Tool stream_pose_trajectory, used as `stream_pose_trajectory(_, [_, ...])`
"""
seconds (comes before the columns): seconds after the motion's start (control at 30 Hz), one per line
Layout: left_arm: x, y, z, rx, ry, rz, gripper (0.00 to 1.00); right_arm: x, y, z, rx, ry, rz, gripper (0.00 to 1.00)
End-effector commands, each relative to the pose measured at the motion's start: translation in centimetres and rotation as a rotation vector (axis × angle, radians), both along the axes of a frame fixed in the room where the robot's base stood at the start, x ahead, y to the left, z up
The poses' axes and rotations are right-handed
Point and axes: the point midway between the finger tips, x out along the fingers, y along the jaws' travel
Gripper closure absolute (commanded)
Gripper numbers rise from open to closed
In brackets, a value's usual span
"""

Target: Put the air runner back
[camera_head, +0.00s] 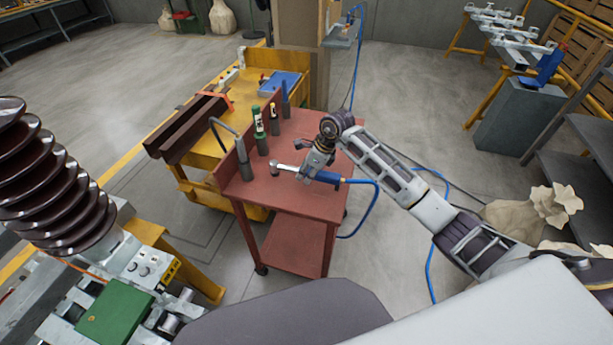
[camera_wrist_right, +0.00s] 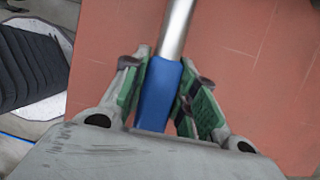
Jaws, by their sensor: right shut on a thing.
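The air runner is a pneumatic wrench with a silver shaft and head (camera_head: 284,168) and a blue handle (camera_head: 329,177). My right gripper (camera_head: 310,172) is shut around it, over the top of the red cart (camera_head: 308,200). In the right wrist view, the green-padded fingers of the gripper (camera_wrist_right: 161,88) flank the blue handle (camera_wrist_right: 158,95), and the silver shaft (camera_wrist_right: 178,25) points away. I cannot tell whether the tool touches the cart top. A blue hose (camera_head: 372,205) runs from the handle's end down past the cart's right side. My left gripper is not in view.
Grey holders along the cart's far left edge carry a green-labelled bottle (camera_head: 258,122) and other upright items. A yellow bench (camera_head: 240,95) stands behind. A dark ribbed insulator (camera_head: 45,170) stands at left. The cart's front top is clear.

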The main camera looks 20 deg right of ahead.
Motion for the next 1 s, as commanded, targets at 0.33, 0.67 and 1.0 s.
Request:
stream_pose_trajectory(0.33, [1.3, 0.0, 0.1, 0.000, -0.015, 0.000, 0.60, 0.1, 0.0, -1.6, 0.002, -0.005, 0.000, 1.00])
stream_pose_trajectory(0.67, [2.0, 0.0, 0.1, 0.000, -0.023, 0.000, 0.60, 0.1, 0.0, -1.7, 0.002, -0.006, 0.001, 1.00])
stream_pose_trajectory(1.0, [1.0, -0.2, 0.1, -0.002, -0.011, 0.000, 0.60, 0.0, 0.0, -2.0, 0.000, -0.002, 0.001, 0.50])
